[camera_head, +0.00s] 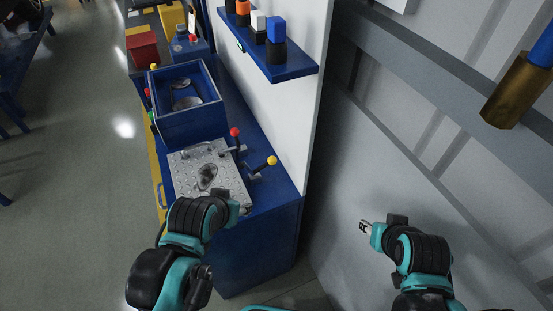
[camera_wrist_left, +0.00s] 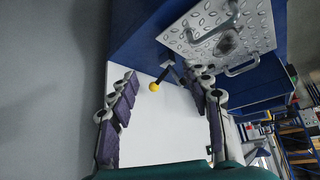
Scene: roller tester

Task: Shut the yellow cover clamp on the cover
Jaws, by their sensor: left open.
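The yellow-knobbed cover clamp (camera_head: 272,160) stands at the right edge of the patterned metal cover (camera_head: 183,172). Its lever leans outward, away from the cover. In the left wrist view the yellow knob (camera_wrist_left: 154,87) appears between the finger lines, beyond the tips, and the cover (camera_wrist_left: 258,33) is at the upper right. My left gripper (camera_wrist_left: 161,76) is open and empty. My right gripper (camera_head: 366,228) is off to the right, too small to judge.
A red-knobbed clamp (camera_head: 235,132) stands at the cover's back right. Behind is an open blue box (camera_head: 186,126) holding metal parts. A blue shelf (camera_head: 290,70) juts from the white wall (camera_head: 262,103) above. Free floor (camera_head: 75,190) lies to the left.

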